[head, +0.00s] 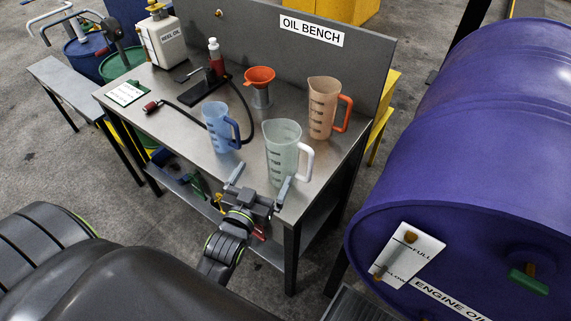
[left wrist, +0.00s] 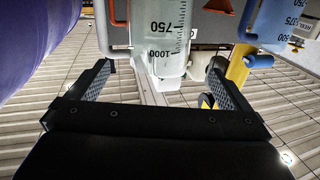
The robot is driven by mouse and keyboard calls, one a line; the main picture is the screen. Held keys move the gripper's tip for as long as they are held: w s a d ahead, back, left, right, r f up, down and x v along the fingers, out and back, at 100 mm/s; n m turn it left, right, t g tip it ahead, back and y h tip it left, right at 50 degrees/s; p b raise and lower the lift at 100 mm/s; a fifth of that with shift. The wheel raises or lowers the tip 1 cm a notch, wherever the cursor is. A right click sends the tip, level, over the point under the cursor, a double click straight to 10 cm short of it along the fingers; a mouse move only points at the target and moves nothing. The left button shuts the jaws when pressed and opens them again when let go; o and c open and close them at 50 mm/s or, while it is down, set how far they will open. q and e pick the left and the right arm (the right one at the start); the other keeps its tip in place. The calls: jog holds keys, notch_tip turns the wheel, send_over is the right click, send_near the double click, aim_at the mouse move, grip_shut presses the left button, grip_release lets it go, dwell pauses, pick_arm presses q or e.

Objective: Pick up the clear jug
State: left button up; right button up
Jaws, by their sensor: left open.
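The clear jug (head: 283,143) stands upright near the front right of the steel bench top (head: 185,135), its white handle (head: 305,162) to the right. My left gripper (head: 261,176) is open at the bench's front edge, just in front of the jug; its right fingertip overlaps the jug's lower part. In the left wrist view, the jug (left wrist: 166,38) with its 750 and 1000 marks appears ahead between the open fingers (left wrist: 160,68). The fingers do not close on it; I cannot tell whether either touches it. My right gripper is not in view.
A blue jug (head: 216,126) stands left of the clear jug, an orange jug (head: 322,108) behind right. A funnel (head: 260,77), a pump with hose (head: 214,62) and an oil can (head: 160,38) are farther back. A purple drum (head: 470,150) fills the right.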

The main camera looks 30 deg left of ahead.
aim_at(274, 154)
pick_arm(q)
jog(key=w, duration=0.2)
jog(key=w+b, duration=0.1)
jog(key=w, duration=0.2)
jog(key=w+a, duration=0.1)
jog(key=w, duration=0.1)
jog(key=shift+w, duration=0.35)
jog(key=shift+w+a, duration=0.1)
jog(key=shift+w, duration=2.6)
jog(key=c, duration=1.1)
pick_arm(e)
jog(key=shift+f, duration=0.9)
pick_arm(q)
jog(key=shift+c, duration=0.2)
